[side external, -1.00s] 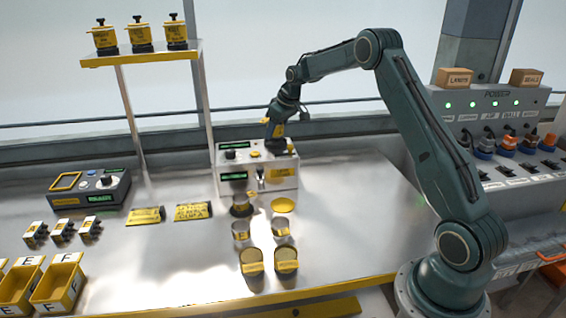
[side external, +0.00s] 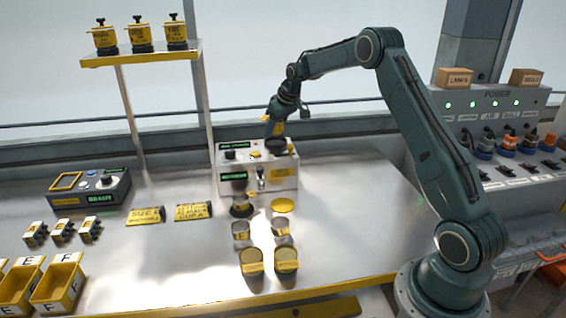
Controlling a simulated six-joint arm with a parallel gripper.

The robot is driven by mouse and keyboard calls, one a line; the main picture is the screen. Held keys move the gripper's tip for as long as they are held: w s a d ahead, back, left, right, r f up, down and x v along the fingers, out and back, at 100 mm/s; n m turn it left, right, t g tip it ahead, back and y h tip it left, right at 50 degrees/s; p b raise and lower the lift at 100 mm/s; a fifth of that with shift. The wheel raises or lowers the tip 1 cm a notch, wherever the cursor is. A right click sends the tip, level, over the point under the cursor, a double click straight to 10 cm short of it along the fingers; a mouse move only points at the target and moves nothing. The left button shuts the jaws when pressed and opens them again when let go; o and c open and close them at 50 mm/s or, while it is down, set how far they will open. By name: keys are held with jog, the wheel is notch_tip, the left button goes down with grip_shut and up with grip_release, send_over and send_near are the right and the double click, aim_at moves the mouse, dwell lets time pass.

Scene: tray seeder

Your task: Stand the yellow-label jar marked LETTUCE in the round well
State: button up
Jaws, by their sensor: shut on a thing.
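My gripper (side external: 276,146) is at the top right of the grey seeder machine (side external: 270,180), shut on what looks like a dark knob there; the fingers mostly hide it. Several glass jars with yellow bands stand on the bench in front: a left middle jar (side external: 241,231), a right middle jar (side external: 281,228), a left front jar (side external: 252,262) and a right front jar (side external: 286,260). Another jar (side external: 240,203) stands at a dark round base, possibly the round well, just before the machine. I cannot read which label says LETTUCE.
A yellow disc (side external: 282,205) lies right of the rear jar. Yellow plates (side external: 193,211), a control box (side external: 90,188) and yellow bins (side external: 58,285) are to the left. A shelf (side external: 140,58) holds several yellow canisters. The bench right of the jars is clear.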

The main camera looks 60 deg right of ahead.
aim_at(276, 137)
jog(key=shift+f, duration=0.45)
jog(key=shift+f, duration=0.35)
jog(key=shift+s+f, duration=0.15)
jog(key=shift+f, duration=0.9)
dwell(1.1)
jog(key=o, duration=1.1)
jog(key=shift+a, duration=0.25)
jog(key=v, duration=1)
jog(key=d+v, duration=0.1)
jog(key=v, duration=0.4)
jog(key=shift+w+r, duration=0.25)
jog(key=shift+w, duration=0.05)
